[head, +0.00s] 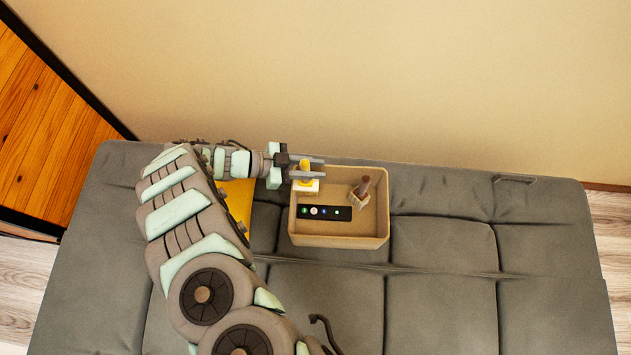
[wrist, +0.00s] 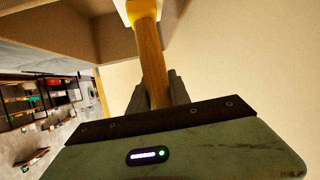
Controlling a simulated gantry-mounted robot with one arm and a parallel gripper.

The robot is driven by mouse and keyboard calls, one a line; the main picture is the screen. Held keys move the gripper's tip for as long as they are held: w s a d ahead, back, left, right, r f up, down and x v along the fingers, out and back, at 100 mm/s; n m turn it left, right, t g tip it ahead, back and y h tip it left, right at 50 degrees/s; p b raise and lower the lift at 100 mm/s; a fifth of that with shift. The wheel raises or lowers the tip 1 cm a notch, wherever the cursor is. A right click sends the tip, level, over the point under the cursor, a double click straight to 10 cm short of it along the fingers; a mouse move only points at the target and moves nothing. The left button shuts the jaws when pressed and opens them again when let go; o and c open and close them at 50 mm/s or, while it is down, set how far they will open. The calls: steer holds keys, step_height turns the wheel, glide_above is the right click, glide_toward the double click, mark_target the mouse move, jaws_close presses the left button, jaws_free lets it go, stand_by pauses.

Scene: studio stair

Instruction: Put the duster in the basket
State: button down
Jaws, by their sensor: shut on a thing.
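My gripper (head: 312,167) is at the back left corner of the tan basket (head: 340,241). It is shut on the duster (head: 305,181), which has a yellow handle and a pale head. The head points down and overlaps the basket's back left inside corner in the head view. I cannot tell whether it touches the basket floor. In the wrist view the yellow handle (wrist: 152,62) runs between the fingers to the pale head (wrist: 141,8) at the top edge.
The basket holds a black remote-like bar (head: 324,213) and a small brown-handled brush (head: 361,192). It stands on a grey cushioned seat (head: 440,244). A yellow flat thing (head: 239,200) lies partly hidden under my arm. A beige wall (head: 400,80) rises behind.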

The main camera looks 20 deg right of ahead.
mark_target(314, 181)
step_height(314, 181, down, 8)
steer(key=b, duration=0.3)
steer(key=shift+s+f, duration=0.1)
steer(key=shift+f, duration=0.05)
steer(key=c, duration=1.2)
jaws_free()
steer(key=shift+c, duration=0.2)
steer(key=shift+o, duration=0.2)
